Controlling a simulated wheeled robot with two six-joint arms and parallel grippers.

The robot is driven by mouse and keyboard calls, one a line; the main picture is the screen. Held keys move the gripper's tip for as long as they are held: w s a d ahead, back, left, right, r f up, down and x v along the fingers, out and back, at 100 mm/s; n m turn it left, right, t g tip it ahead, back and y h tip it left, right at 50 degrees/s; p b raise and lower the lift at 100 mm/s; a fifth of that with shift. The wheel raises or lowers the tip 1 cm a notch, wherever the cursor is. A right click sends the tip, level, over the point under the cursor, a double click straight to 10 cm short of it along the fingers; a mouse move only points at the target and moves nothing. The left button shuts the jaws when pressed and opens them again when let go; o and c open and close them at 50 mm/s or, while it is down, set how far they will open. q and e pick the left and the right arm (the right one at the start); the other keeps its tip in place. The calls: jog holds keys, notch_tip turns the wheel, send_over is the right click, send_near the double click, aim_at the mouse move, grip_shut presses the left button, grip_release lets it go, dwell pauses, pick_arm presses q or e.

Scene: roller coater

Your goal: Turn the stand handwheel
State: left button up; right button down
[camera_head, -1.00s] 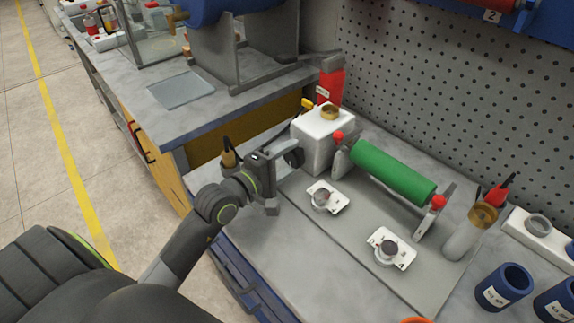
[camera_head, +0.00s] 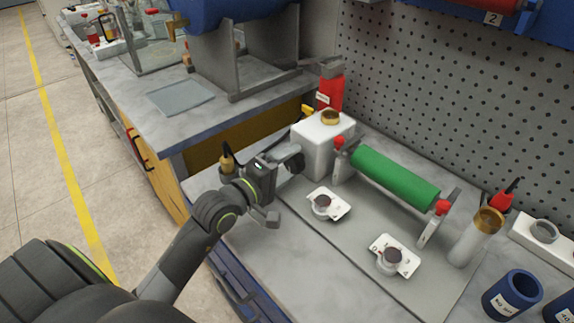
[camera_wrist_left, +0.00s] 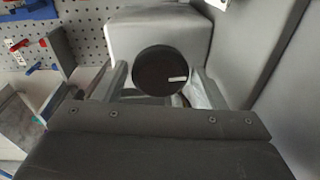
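The handwheel (camera_wrist_left: 160,71) is a dark round disc with a small white mark, seen face-on in the left wrist view. It sits in front of a pale box-shaped stand (camera_wrist_left: 155,28). The white stand block also shows in the head view (camera_head: 316,155), at the left end of the green roller (camera_head: 395,178); there the handwheel is hidden behind my gripper. My left gripper (camera_head: 281,190) is beside the block's left face. In the wrist view its fingers (camera_wrist_left: 160,88) are apart, one on each side of the disc. I cannot tell whether they touch it. My right gripper is out of view.
Two white plates with round knobs (camera_head: 328,204) (camera_head: 393,256) lie in front of the roller. A red bottle (camera_head: 331,86) stands behind the block. A tube (camera_head: 476,238) and blue cups (camera_head: 512,293) stand at right. A perforated panel (camera_head: 460,90) closes the back.

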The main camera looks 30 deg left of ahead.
pick_arm(q)
jog(key=shift+o, duration=1)
jog(key=shift+s, duration=0.15)
jog(key=shift+s+a, duration=0.15)
jog(key=shift+s, duration=0.2)
jog(key=v, duration=1)
jog(key=shift+p, duration=0.3)
jog(key=p+v, duration=0.3)
jog(key=v, duration=0.2)
jog(key=shift+s, duration=0.1)
jog(key=shift+s+a+p, duration=0.15)
jog(key=shift+s+p, duration=0.3)
jog(key=shift+s, duration=0.1)
